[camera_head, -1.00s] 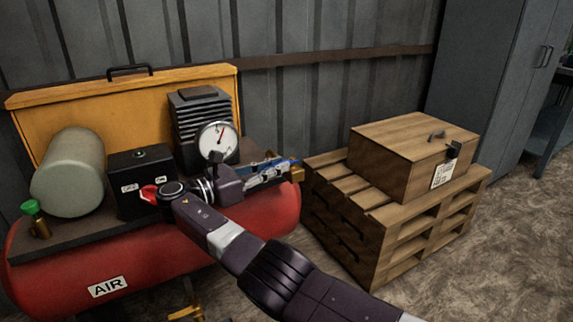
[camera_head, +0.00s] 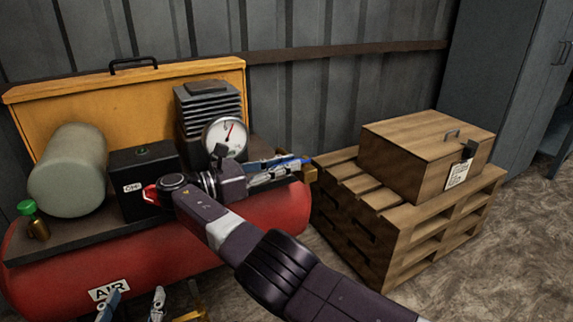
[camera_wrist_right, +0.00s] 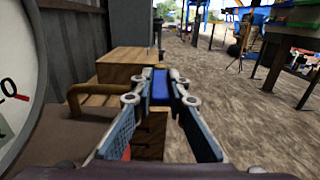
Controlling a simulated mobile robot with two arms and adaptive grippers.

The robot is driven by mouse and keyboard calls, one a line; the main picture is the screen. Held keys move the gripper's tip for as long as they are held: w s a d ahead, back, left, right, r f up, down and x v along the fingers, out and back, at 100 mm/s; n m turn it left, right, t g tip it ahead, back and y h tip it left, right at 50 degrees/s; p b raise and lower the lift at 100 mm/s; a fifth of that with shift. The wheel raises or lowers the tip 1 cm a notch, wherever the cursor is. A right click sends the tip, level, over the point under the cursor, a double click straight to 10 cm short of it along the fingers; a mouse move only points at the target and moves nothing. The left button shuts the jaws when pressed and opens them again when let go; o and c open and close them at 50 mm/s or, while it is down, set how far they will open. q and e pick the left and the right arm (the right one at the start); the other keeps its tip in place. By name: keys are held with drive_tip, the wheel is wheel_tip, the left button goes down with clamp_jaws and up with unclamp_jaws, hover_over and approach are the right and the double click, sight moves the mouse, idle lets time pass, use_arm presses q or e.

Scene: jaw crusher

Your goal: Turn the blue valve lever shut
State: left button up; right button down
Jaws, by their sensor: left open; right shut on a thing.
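The blue valve lever (camera_head: 304,160) shows as a small blue strip at the right end of the red air tank, by a brass valve fitting (camera_head: 311,174). My right gripper (camera_head: 292,163) is shut on the lever, its fingers partly hiding it in the head view. In the right wrist view the lever (camera_wrist_right: 161,85) is upright between the fingertips of the right gripper (camera_wrist_right: 160,92), with the brass pipe (camera_wrist_right: 82,97) to its left. My left gripper (camera_head: 133,303) is open and empty at the bottom edge, in front of the tank's AIR label.
The red tank (camera_head: 60,262) carries a black box, a ribbed motor and a pressure gauge (camera_head: 224,137) close to my right wrist. A wooden crate (camera_head: 405,165) on a pallet (camera_head: 400,245) stands to the right.

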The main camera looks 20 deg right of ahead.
drive_tip(key=c, duration=1.9)
unclamp_jaws()
wheel_tip(320, 180, up, 10)
drive_tip(key=shift+f, duration=0.1)
